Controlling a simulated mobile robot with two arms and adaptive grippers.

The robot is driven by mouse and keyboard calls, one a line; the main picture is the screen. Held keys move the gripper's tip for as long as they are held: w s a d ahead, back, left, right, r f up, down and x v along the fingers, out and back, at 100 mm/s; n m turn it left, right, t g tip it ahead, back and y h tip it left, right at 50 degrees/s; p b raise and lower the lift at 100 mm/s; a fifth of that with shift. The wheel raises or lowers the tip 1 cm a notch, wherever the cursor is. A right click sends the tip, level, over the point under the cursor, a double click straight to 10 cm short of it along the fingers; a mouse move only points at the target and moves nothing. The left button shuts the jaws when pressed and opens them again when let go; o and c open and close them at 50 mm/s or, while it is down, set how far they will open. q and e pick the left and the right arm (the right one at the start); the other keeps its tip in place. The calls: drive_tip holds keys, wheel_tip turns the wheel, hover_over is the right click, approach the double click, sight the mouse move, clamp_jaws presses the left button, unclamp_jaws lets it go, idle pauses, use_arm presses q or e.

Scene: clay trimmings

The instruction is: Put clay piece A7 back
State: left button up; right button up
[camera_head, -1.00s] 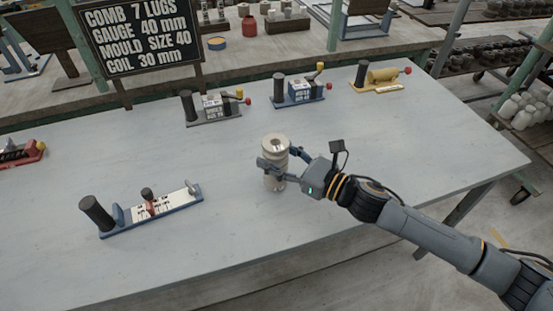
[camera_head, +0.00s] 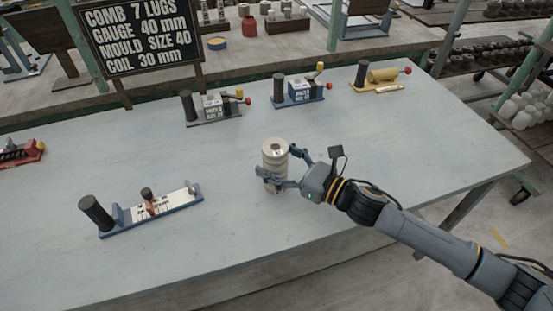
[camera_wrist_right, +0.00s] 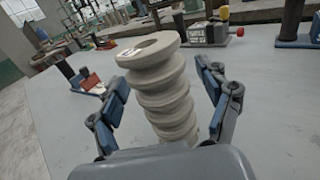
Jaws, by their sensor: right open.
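A pale ribbed clay piece (camera_head: 275,157) stands upright on the grey table. Its top has a round hole and a small label, too small to read, so I cannot tell whether it is A7. My right gripper (camera_head: 279,174) is open, with its fingers on either side of the piece low down. In the right wrist view the ribbed piece (camera_wrist_right: 160,88) stands between the blue-padded fingers of the gripper (camera_wrist_right: 163,108), with gaps visible on both sides. My left gripper is not in view.
A blue gauge stand (camera_head: 150,213) lies to the left. Grey (camera_head: 214,107), blue (camera_head: 299,92) and yellow (camera_head: 381,77) stands line the back of the table (camera_head: 340,210). A sign (camera_head: 140,35) reads comb, gauge, mould and coil sizes. The table between is clear.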

drive_tip(key=b+v, duration=0.2)
drive_tip(key=v, duration=0.9)
drive_tip(key=shift+s, duration=0.1)
drive_tip(key=shift+s+d+r, duration=0.15)
drive_tip(key=shift+s+d, duration=0.1)
drive_tip(key=shift+d, duration=0.1)
